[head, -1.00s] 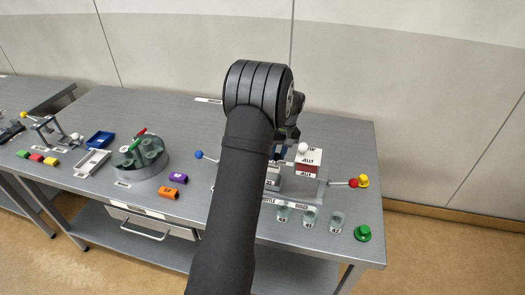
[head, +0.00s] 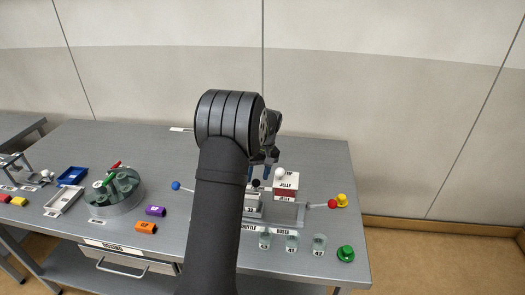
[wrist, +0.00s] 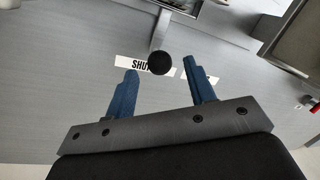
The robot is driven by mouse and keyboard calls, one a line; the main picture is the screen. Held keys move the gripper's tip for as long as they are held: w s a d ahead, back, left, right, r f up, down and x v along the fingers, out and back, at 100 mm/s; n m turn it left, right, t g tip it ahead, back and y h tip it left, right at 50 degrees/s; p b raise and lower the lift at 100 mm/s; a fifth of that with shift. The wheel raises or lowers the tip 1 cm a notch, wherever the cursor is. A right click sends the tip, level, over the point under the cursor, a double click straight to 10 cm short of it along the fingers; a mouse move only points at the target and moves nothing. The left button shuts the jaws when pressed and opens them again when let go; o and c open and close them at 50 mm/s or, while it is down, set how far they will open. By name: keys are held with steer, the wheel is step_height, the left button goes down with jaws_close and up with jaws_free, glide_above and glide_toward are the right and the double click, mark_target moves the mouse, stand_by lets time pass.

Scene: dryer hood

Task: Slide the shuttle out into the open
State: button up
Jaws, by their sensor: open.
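My gripper (wrist: 160,82) is open and empty in the wrist view, its two blue fingers apart. A black ball knob (wrist: 159,63) on a grey stem lies just beyond the fingertips, roughly between them. In the head view the knob (head: 256,183) shows just below my gripper (head: 262,172), above a pale block (head: 253,205) with a number on it. A label beginning "SHU" (wrist: 140,64) lies on the surface behind the knob. My arm hides part of the fixture in the head view, so I cannot tell the shuttle's full shape or position.
Rods carry a blue ball (head: 176,186) and a red ball (head: 332,204). Several glasses (head: 292,242) stand in front, with a green button (head: 346,254) to their right.

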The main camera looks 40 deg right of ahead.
step_height(320, 180, up, 15)
steer(key=d, duration=0.3)
steer(key=shift+s, duration=0.25)
steer(key=shift+a+f, duration=0.1)
steer(key=shift+f, duration=0.1)
steer(key=a+f, duration=0.1)
steer(key=f, duration=0.4)
steer(key=a+f, duration=0.1)
steer(key=f, duration=0.5)
steer(key=a+f, duration=0.1)
steer(key=f, duration=0.5)
steer(key=shift+w+a, duration=0.15)
steer(key=shift+w, duration=0.2)
stand_by(0.5)
